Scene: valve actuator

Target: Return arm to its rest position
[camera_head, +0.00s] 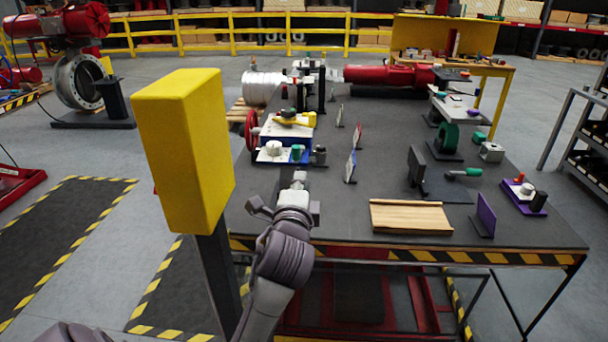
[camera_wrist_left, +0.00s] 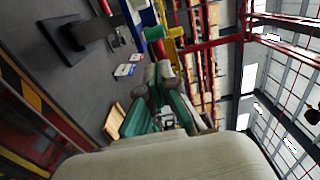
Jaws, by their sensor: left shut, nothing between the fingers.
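My left arm reaches up from the bottom of the head view over the front left edge of the dark table (camera_head: 350,200). My left gripper (camera_head: 299,178) is at its end, pointing away from me, with its fingers shut and nothing held. It is just in front of a small blue-sided panel with a white top (camera_head: 270,156); I cannot tell whether they touch. In the left wrist view the gripper's teal and grey fingers (camera_wrist_left: 158,72) are together. My right gripper is not in view.
A tall yellow box on a dark post (camera_head: 180,150) stands close left of my arm. A red handwheel (camera_head: 252,130) and a yellow lever (camera_head: 292,118) are beyond the gripper. Upright plates (camera_head: 351,166) and a wooden block (camera_head: 410,217) are to the right.

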